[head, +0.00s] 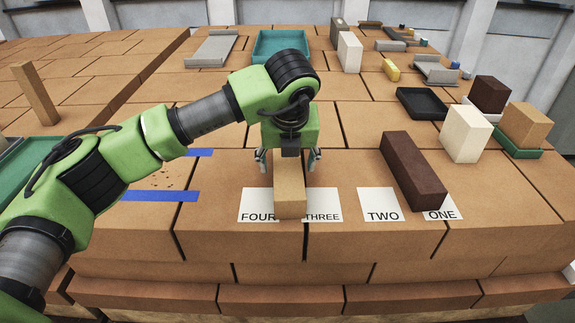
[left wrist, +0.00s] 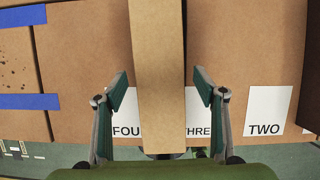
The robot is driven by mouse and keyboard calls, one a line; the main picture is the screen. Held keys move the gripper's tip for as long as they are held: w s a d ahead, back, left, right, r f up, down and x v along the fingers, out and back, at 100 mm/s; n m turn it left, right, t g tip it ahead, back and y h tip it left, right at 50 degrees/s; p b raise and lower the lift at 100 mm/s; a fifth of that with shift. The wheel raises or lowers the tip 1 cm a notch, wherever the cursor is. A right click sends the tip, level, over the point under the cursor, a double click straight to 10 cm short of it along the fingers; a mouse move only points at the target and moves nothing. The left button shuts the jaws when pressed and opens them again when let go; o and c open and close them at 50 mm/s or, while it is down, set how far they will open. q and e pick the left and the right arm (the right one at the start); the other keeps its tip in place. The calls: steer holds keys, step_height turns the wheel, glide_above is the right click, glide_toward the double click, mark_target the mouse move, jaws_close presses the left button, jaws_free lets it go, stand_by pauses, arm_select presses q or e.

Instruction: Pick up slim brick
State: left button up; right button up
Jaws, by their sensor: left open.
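A slim tan brick (head: 290,190) lies lengthwise on the brick surface, its near end between the FOUR and THREE labels and partly covering them. My left gripper (head: 287,160) is above it, pointing down and open, with one finger on each side. In the left wrist view the brick (left wrist: 158,60) runs between the open fingers of my left gripper (left wrist: 161,90), with a gap showing on both sides. I cannot tell how far above the brick the fingertips are. My right gripper is not in view.
A dark brown brick (head: 412,170) lies to the right, by the TWO (head: 382,205) and ONE labels. A cream block (head: 466,134) and a tan block (head: 525,124) stand further right. A slim tan brick (head: 35,92) stands upright at far left. Blue tape (head: 160,196) marks the left.

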arm_select(q)
steer(key=shift+x, duration=1.2)
steer(key=c, duration=1.7)
steer(key=shift+w+r, duration=0.1)
steer(key=shift+c, duration=0.3)
steer(key=shift+r, duration=0.15)
